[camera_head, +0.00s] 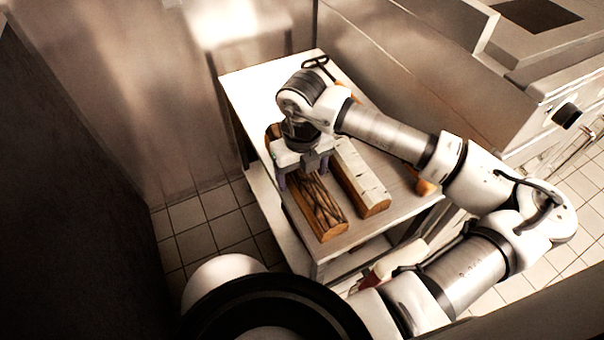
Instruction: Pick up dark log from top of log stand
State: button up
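The dark log (320,209) lies on the top of the log stand (347,238), with brown-black bark and a pale orange cut end facing the front. My gripper (304,176) is above the dark log, pointing down, with its two fingers apart, one toward each side of the log. The gripper hides part of the log's far portion. I cannot tell whether the fingers touch the bark.
A pale, birch-like log (362,180) lies close along the right side of the dark log. An orange-brown piece (426,187) shows at the stand's right edge, partly behind my arm. A dark-handled item (316,62) is at the far end. Metal walls stand behind and to the right.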

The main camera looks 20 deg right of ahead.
jog(key=c, duration=1.4)
jog(key=shift+o, duration=0.2)
jog(key=shift+r+p, duration=0.2)
jog(key=shift+p, duration=0.2)
